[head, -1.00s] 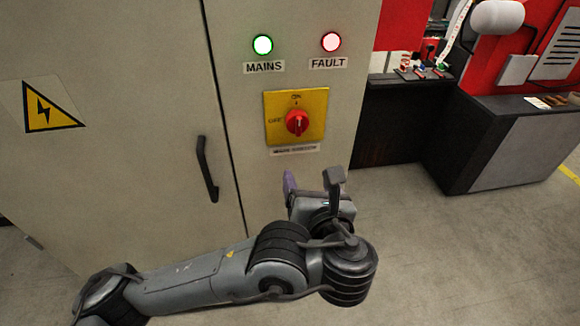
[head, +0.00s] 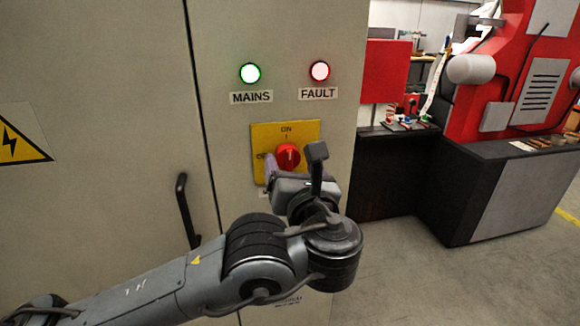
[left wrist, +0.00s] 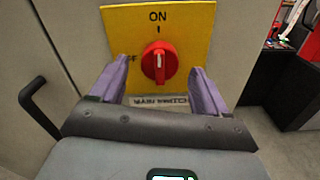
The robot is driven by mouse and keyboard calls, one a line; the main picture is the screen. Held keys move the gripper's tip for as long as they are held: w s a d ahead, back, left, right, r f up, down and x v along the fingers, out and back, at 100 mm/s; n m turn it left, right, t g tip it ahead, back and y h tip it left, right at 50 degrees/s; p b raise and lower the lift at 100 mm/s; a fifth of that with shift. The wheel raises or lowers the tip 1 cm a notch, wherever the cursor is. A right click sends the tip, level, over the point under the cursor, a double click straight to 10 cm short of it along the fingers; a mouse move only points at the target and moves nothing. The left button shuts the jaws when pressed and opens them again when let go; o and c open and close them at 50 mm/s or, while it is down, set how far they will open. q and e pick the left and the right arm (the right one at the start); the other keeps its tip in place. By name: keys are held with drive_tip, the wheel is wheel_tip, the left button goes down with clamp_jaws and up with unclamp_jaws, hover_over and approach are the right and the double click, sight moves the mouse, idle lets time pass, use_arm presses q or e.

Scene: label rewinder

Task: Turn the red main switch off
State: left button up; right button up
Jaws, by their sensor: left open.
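The red main switch (head: 287,156) is a round rotary knob on a yellow plate (head: 302,131) on the cabinet front. In the left wrist view the knob (left wrist: 159,62) has its pale pointer mark upright, toward the ON label at the top. The OFF label at the left is partly hidden by a finger. My left gripper (head: 293,163) is open in front of the plate's lower part. In the left wrist view its two purple fingers (left wrist: 160,85) stand on either side below the knob, with the knob between and beyond them. I see no contact. My right gripper is not in view.
A lit green MAINS lamp (head: 250,73) and a lit FAULT lamp (head: 320,71) sit above the plate. A black door handle (head: 187,208) is at the left. A dark bench with a red machine (head: 525,70) stands to the right.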

use_arm(q)
drive_tip(key=shift+w+a, duration=0.15)
drive_tip(key=shift+w, duration=0.6)
drive_tip(key=shift+w+a, duration=0.15)
drive_tip(key=shift+w, duration=0.55)
drive_tip(key=shift+c, duration=0.3)
drive_tip(key=shift+b, duration=0.3)
drive_tip(key=c, duration=1)
